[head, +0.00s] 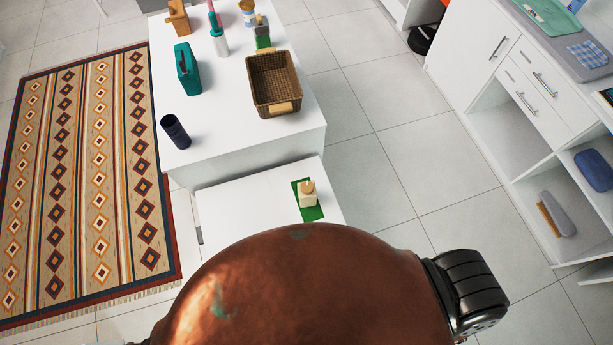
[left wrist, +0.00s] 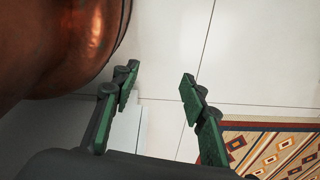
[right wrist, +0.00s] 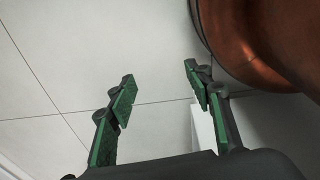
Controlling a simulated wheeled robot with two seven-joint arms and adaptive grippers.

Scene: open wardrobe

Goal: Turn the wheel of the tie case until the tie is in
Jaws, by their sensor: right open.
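I cannot tell for certain which object is the tie case; no wheel or tie can be made out. A teal upright case (head: 187,70) with a dark slot or handle stands on the white table (head: 225,130) in the head view. A small cream block (head: 308,198) with a round tan top stands on a flat green piece (head: 313,213) on the lower white surface nearer me. My left gripper (left wrist: 160,80) is open and empty over the floor in the left wrist view. My right gripper (right wrist: 160,75) is open and empty in the right wrist view. Neither gripper shows in the head view.
A brown wicker basket (head: 259,98), a dark cup (head: 175,132) and several small items share the table. A patterned rug (head: 95,170) lies at left. A white cabinet with drawers and open shelves (head: 510,120) stands at right. The tiled floor between is clear.

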